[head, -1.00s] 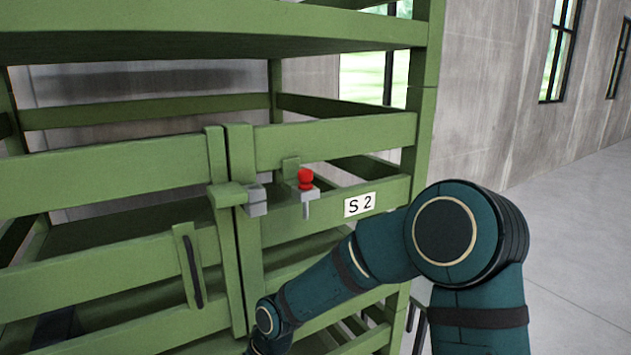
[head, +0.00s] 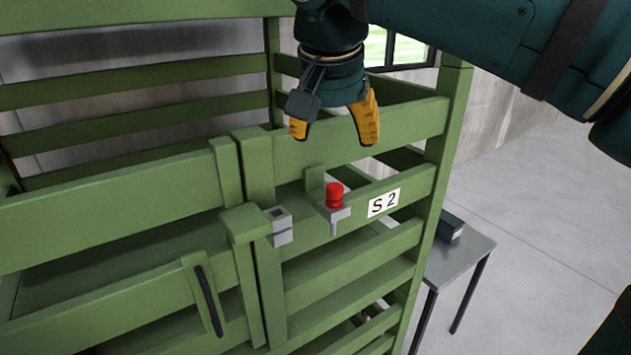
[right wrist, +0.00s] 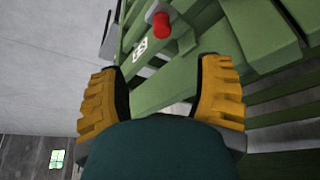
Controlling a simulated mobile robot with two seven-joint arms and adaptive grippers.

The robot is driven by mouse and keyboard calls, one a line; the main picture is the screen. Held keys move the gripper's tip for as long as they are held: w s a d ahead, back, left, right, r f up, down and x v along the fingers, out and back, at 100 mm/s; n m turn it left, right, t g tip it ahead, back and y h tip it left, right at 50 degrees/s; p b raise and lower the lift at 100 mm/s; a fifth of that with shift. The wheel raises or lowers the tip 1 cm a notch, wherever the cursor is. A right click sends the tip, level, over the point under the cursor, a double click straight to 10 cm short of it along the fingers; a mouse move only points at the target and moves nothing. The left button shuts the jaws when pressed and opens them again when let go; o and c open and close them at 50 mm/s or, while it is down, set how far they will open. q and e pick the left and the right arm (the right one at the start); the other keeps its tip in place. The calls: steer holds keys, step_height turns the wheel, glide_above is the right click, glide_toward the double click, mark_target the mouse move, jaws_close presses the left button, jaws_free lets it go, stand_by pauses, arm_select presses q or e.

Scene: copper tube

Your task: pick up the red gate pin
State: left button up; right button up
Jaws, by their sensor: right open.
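The red gate pin (head: 335,196) stands upright in a grey holder (head: 334,215) on the green rack's front rail, left of the S 2 label. Its lower part is hidden in the holder. My right gripper (head: 332,138) has yellow fingers spread apart and empty, pointing down above the pin and apart from it. In the right wrist view the pin (right wrist: 161,25) shows at the top, beyond the gap between the open fingers (right wrist: 158,85). My left gripper is not in view.
The green rack (head: 100,220) fills the left and middle, with a grey latch block (head: 281,226) left of the pin and a dark handle (head: 208,300) lower down. A grey table (head: 455,262) with a dark box (head: 450,227) stands at right. Open floor lies beyond.

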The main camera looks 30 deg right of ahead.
steer(key=b, duration=0.1)
glide_above(334, 187)
steer(key=s, duration=0.2)
steer(key=f, duration=0.4)
steer(key=a+f, duration=0.1)
steer(key=f, duration=0.1)
steer(key=shift+s+f, duration=0.15)
steer(key=shift+f, duration=0.15)
steer(key=shift+w+x, duration=0.2)
steer(key=shift+x, duration=1.4)
steer(key=shift+w+x, duration=0.15)
steer(key=shift+x, duration=1.45)
steer(key=shift+a, duration=0.1)
jaws_close()
